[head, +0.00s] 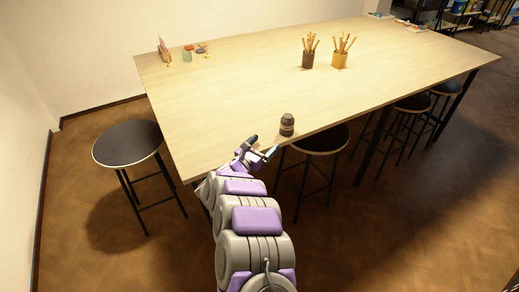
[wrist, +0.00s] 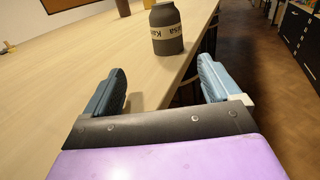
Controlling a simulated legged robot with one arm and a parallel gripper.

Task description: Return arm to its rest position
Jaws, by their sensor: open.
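My gripper (head: 262,148) is at the near edge of the wooden table in the head view. In the wrist view my gripper (wrist: 160,88) shows its two blue-grey fingers spread wide apart with nothing between them. A dark jar (head: 287,125) with a pale label stands upright on the table near that edge, just beyond and right of the fingertips. The jar also shows in the wrist view (wrist: 167,30), ahead of the fingers and apart from them.
The long table (head: 230,95) is mostly bare around the jar. A brown cup (head: 308,60) and a yellow cup (head: 339,61) hold tools farther back. A stool (head: 127,143) stands left of the table; several line its right side. Small items (head: 187,56) sit at the far left corner.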

